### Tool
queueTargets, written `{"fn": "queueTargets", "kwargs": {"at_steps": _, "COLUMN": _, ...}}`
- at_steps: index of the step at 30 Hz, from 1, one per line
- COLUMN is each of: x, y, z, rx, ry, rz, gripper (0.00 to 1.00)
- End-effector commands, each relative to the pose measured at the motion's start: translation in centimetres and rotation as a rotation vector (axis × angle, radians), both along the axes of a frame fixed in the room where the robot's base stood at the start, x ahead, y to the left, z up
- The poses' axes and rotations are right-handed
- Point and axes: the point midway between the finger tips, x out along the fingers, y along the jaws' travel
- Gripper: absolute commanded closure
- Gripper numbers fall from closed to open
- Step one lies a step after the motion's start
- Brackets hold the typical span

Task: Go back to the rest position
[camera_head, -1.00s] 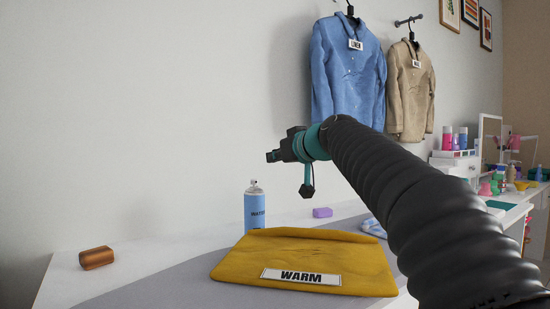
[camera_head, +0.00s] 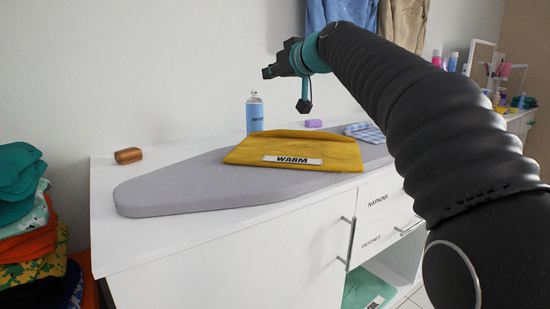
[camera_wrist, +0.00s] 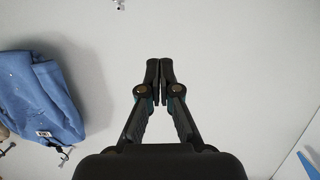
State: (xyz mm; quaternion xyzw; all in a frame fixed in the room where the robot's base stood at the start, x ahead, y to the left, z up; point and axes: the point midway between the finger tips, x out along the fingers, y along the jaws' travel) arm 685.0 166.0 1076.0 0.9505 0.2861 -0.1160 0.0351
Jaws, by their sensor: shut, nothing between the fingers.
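My gripper (camera_wrist: 160,72) is shut and empty in the wrist view, its two fingertips together against a plain pale wall. In the head view my gripper (camera_head: 268,72) is raised in the air, above the board and the spray bottle. My arm reaches to it from the lower right. The blue garment (camera_wrist: 38,95) hangs at the left in the wrist view, apart from the fingers.
A white cabinet (camera_head: 235,265) bears a grey ironing board (camera_head: 160,195), a folded yellow garment labelled WARM (camera_head: 300,148), a blue bottle (camera_head: 255,115), a brown block (camera_head: 128,155) and a purple block (camera_head: 314,123). Folded clothes (camera_head: 30,225) are stacked at the left.

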Motion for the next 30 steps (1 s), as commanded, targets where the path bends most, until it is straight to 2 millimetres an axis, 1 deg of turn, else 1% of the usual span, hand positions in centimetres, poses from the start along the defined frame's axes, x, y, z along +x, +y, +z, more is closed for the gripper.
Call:
{"fn": "queueTargets", "kwargs": {"at_steps": 5, "x": -1.6, "y": -1.1, "z": -1.6, "rx": -0.012, "ry": 0.05, "rz": -0.024, "gripper": 1.0}}
{"fn": "queueTargets", "kwargs": {"at_steps": 11, "x": -4.3, "y": -2.4, "z": -4.0, "rx": -0.03, "ry": 0.123, "rz": -0.055, "gripper": 1.0}}
{"fn": "queueTargets", "kwargs": {"at_steps": 14, "x": -6.2, "y": -3.2, "z": -5.7, "rx": -0.041, "ry": 0.172, "rz": -0.077, "gripper": 1.0}}
{"fn": "queueTargets", "kwargs": {"at_steps": 17, "x": -8.6, "y": -4.2, "z": -7.9, "rx": -0.057, "ry": 0.23, "rz": -0.106, "gripper": 1.0}}
{"fn": "queueTargets", "kwargs": {"at_steps": 20, "x": -12.0, "y": -5.7, "z": -11.1, "rx": -0.077, "ry": 0.308, "rz": -0.148, "gripper": 1.0}}
{"fn": "queueTargets", "kwargs": {"at_steps": 21, "x": -13.7, "y": -6.4, "z": -12.6, "rx": -0.086, "ry": 0.343, "rz": -0.169, "gripper": 1.0}}
{"fn": "queueTargets", "kwargs": {"at_steps": 23, "x": -16.3, "y": -7.5, "z": -15.2, "rx": -0.101, "ry": 0.4, "rz": -0.206, "gripper": 1.0}}
{"fn": "queueTargets", "kwargs": {"at_steps": 24, "x": -18.1, "y": -8.3, "z": -16.9, "rx": -0.112, "ry": 0.437, "rz": -0.23, "gripper": 1.0}}
{"fn": "queueTargets", "kwargs": {"at_steps": 26, "x": -20.8, "y": -9.4, "z": -19.6, "rx": -0.128, "ry": 0.49, "rz": -0.266, "gripper": 1.0}}
{"fn": "queueTargets", "kwargs": {"at_steps": 27, "x": -22.6, "y": -10.1, "z": -21.4, "rx": -0.138, "ry": 0.524, "rz": -0.293, "gripper": 1.0}}
{"fn": "queueTargets", "kwargs": {"at_steps": 29, "x": -25.3, "y": -11.2, "z": -24.1, "rx": -0.154, "ry": 0.575, "rz": -0.33, "gripper": 1.0}}
{"fn": "queueTargets", "kwargs": {"at_steps": 30, "x": -27.0, "y": -11.9, "z": -25.9, "rx": -0.164, "ry": 0.606, "rz": -0.357, "gripper": 1.0}}
